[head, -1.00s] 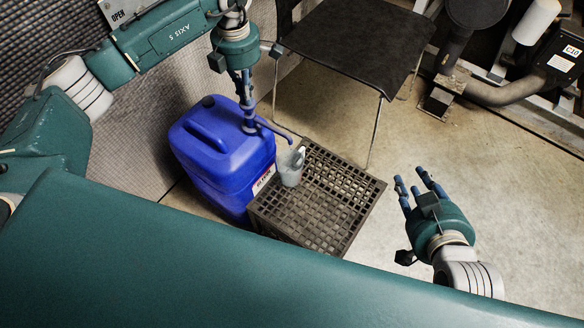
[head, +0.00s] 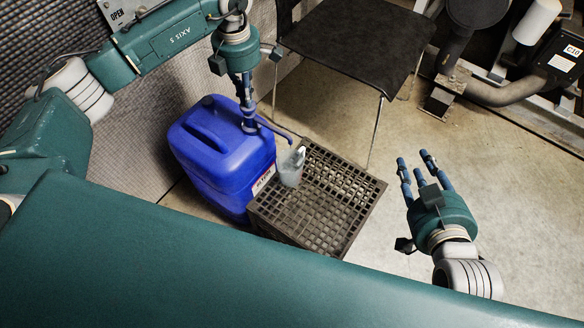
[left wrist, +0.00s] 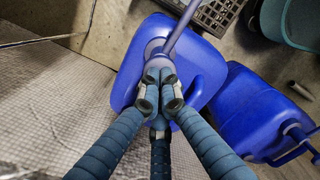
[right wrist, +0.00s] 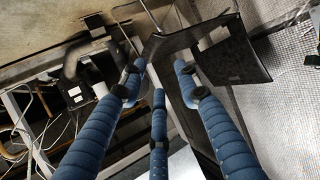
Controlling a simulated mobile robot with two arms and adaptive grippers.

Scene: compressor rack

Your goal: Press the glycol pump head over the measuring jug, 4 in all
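The blue glycol canister (head: 222,160) stands on the floor left of the crate. My left gripper (head: 248,122) is at the pump, above the canister. In the left wrist view its fingertips (left wrist: 160,88) are drawn together over the pump head, which they mostly hide; the spout (left wrist: 183,28) runs away beyond them. Whether they touch the head is unclear. My right gripper (head: 418,172) is open and empty, right of the crate, with its fingers spread.
A dark upturned crate (head: 335,205) bears the jug. A black chair (head: 350,45) stands behind it. Pipes (head: 500,92) and machinery are at the back right. A second blue container (left wrist: 250,112) shows in the left wrist view. The floor at right is clear.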

